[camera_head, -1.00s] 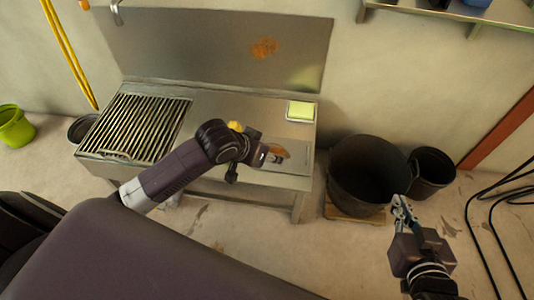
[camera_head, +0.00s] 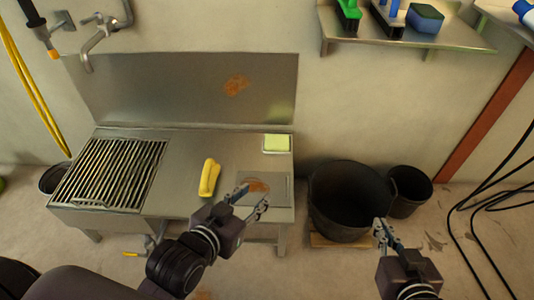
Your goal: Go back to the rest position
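My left gripper (camera_head: 251,203) is over the front right part of the steel sink unit (camera_head: 185,203). Its two fingers are apart with nothing between them. My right gripper (camera_head: 381,232) is at the lower right, in front of the large black tub (camera_head: 349,234). It holds nothing visible, and its finger gap cannot be made out from this angle. A yellow object (camera_head: 209,177) lies on the sink unit's top, just left of and apart from my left gripper.
A yellow-green sponge (camera_head: 277,143) sits at the back right of the sink unit. A slatted grate (camera_head: 110,174) covers its left side. A smaller black bucket (camera_head: 409,190) stands beside the tub. A wall shelf (camera_head: 460,38) holds brushes. Black cables (camera_head: 480,209) hang at the right.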

